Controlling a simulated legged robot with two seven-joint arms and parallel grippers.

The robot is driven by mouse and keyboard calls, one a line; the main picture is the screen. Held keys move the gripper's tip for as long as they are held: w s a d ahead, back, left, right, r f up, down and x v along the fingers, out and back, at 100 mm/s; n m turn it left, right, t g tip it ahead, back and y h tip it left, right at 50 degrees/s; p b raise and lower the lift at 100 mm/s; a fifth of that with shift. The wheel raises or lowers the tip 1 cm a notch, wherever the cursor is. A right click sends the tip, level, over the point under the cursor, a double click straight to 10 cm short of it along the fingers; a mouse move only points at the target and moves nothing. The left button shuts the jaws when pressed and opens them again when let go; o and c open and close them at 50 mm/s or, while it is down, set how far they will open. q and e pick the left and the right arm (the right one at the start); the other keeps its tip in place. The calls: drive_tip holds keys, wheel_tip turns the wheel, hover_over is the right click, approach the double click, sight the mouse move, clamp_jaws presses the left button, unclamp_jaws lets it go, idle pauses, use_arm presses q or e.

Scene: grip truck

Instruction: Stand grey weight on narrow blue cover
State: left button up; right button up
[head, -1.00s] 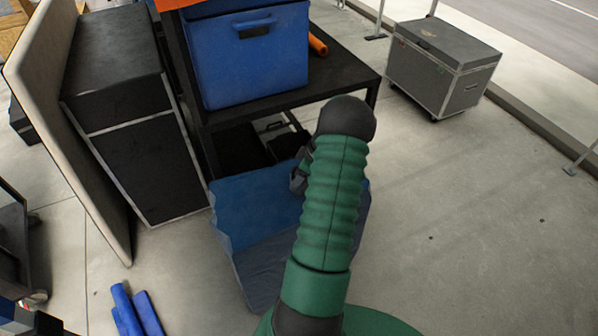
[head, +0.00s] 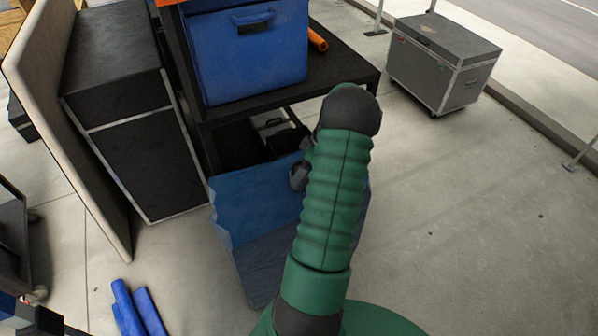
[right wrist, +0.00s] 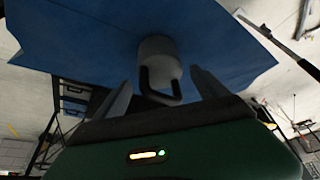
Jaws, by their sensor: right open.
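The grey weight (right wrist: 158,58) shows in the right wrist view with its dark looped handle towards my gripper. Its far end is against the blue cover (right wrist: 215,40) and appears to rest on it. My right gripper (right wrist: 160,84) is open, its two fingers apart on either side of the handle. In the head view the blue cover (head: 245,215) lies below the black table, partly behind my green right arm. My left gripper cannot be made out.
A black table (head: 345,75) carries a blue cooler box (head: 250,60) and an orange roll (head: 317,40). A black case (head: 125,130) and beige panel (head: 75,150) stand left. Blue rolls (head: 137,308) lie at lower left. Floor at right is clear up to a grey case (head: 435,75).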

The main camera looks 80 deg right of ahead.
drive_tip(key=v, duration=0.9)
drive_tip(key=w+a+f+g, duration=0.2)
drive_tip(key=w+a, duration=2.2)
use_arm(q)
drive_tip(key=shift+a+f, duration=0.2)
drive_tip(key=shift+a, duration=0.25)
use_arm(e)
drive_tip(key=s+a+n, duration=0.1)
drive_tip(key=s+a, duration=0.1)
drive_tip(key=a, duration=2.3)
drive_tip(key=shift+s+a+f+y, duration=0.2)
drive_tip(key=shift+f+y, duration=0.05)
drive_tip(key=shift+y, duration=0.05)
use_arm(q)
drive_tip(key=shift+d, duration=0.1)
use_arm(e)
drive_tip(key=shift+d, duration=0.1)
use_arm(q)
drive_tip(key=shift+d, duration=0.3)
use_arm(e)
drive_tip(key=shift+d, duration=0.25)
